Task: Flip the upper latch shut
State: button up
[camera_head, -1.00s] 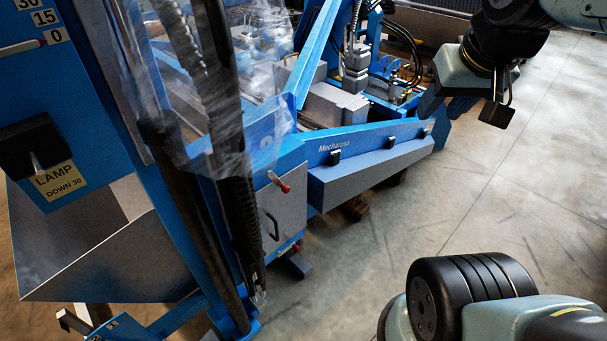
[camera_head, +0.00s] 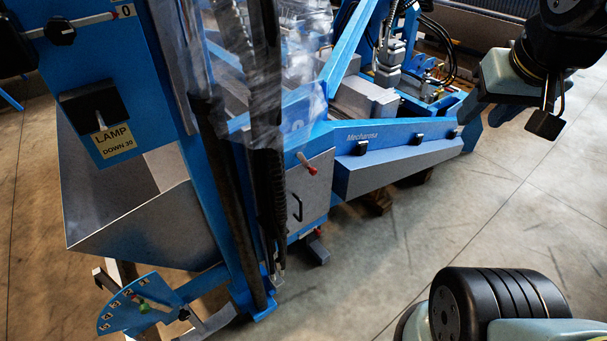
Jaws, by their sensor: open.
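The upper latch (camera_head: 307,165) is a small lever with a red tip at the top edge of a grey door panel (camera_head: 314,190) on the blue machine. Its lever slants down to the right from its pivot. A second small red-marked latch (camera_head: 318,232) shows near the panel's lower edge, partly unclear. My gripper (camera_head: 524,115) is at the upper right, open and empty, well to the right of the panel and apart from both latches. The shape of its fingers is only partly clear against the dark surroundings.
A blue beam (camera_head: 395,150) with black clips runs right from the panel. Clear plastic wrap and dark hoses (camera_head: 265,130) hang just left of it. A grey hopper (camera_head: 150,225) and a numbered dial (camera_head: 140,303) stand at left. The concrete floor (camera_head: 440,220) is open at right.

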aim_at(312, 171)
jog(key=k, duration=1.75)
jog(key=u, duration=0.75)
jog(key=i, duration=1.55)
